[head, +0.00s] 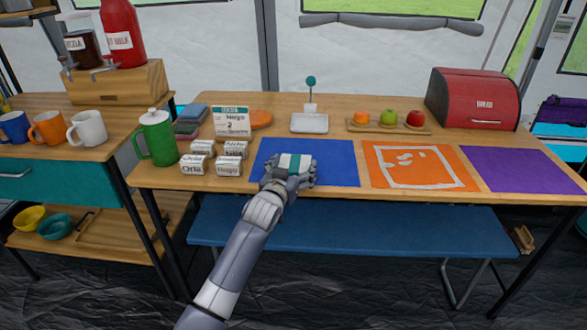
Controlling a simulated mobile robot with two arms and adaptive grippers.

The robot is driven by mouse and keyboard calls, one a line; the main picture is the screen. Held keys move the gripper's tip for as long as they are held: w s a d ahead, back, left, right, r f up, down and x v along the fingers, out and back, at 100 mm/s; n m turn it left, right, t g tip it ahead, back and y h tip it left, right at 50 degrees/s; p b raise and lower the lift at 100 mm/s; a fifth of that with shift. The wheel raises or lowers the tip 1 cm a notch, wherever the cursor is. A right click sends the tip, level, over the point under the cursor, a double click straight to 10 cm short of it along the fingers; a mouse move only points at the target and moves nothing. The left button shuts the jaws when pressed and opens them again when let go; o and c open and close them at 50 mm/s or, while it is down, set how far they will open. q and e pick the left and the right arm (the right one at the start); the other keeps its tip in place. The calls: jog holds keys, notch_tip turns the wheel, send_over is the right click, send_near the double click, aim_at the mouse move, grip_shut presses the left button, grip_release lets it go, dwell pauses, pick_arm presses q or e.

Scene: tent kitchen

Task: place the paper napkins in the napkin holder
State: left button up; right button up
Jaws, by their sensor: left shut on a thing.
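The paper napkins (296,161), a white pack with a green band, are at the blue mat (335,162) on the table. My left gripper (289,172) is shut on the near side of the napkins and partly hides them. I cannot tell whether the pack touches the mat or is slightly above it. The napkin holder (309,122), a white tray with an upright rod and a teal ball on top, stands behind the mat, apart from the napkins. My right gripper is not in view.
Several labelled white blocks (194,164) and a green pitcher (156,138) stand left of the mat. A wooden tray (388,127) with fruit and a red bread box (472,98) stand at the back right. Orange (456,178) and purple (525,170) mats lie flat on the right.

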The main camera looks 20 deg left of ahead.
pick_arm(q)
jog(key=shift+f, duration=0.1)
jog(key=o, duration=1.1)
jog(key=shift+c, duration=0.2)
